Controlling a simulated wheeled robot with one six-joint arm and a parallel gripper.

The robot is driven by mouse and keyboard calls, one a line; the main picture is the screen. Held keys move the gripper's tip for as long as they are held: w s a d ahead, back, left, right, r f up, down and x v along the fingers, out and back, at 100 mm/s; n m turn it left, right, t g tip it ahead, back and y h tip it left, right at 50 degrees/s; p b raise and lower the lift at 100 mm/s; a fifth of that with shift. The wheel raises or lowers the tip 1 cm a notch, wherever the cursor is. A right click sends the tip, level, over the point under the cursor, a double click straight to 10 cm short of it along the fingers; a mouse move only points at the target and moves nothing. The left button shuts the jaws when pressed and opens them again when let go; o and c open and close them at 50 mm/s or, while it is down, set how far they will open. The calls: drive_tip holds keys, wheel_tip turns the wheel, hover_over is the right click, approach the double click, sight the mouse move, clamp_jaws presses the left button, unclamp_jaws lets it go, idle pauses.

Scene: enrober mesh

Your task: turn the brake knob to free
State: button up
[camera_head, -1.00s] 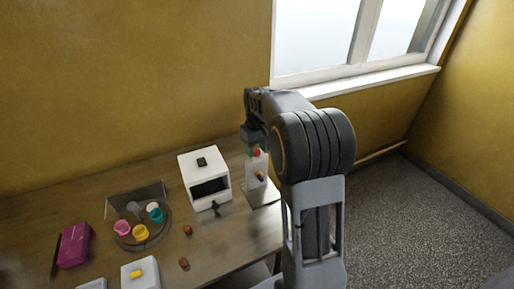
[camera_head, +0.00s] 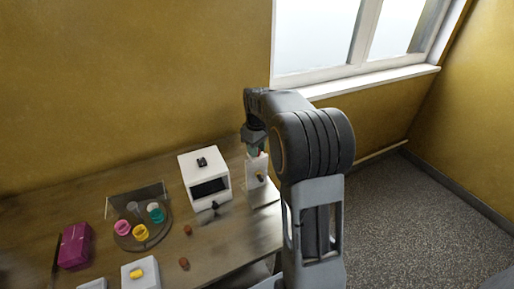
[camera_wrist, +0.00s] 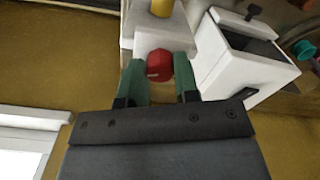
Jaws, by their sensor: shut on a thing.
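A red knob (camera_wrist: 159,65) sits on the white upright housing (camera_head: 256,165) at the right end of the table. A yellow knob (camera_wrist: 162,7) is on the same housing, and it also shows in the head view (camera_head: 260,176). My gripper (camera_wrist: 158,70) has its two green fingers on either side of the red knob, shut on it. In the head view my gripper (camera_head: 255,149) is at the top of the housing and hides most of the red knob. A pale mark shows on the knob's face. Which knob is the brake knob cannot be read from any label.
A white box (camera_head: 208,187) with a dark opening stands just left of the housing. Further left are a round tray (camera_head: 124,243) with coloured cups, a magenta box (camera_head: 75,246) and a white block (camera_head: 139,273) with a yellow knob. Small brown pieces (camera_head: 187,230) lie in front.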

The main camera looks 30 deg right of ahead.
drive_tip(key=n, duration=1.1)
drive_tip(key=shift+n+p, duration=0.3)
drive_tip(key=shift+n, duration=1.7)
drive_tip(key=o, duration=0.9)
drive_tip(key=shift+o, duration=0.2)
wheel_tip(320, 180, up, 14)
drive_tip(key=shift+w, duration=0.15)
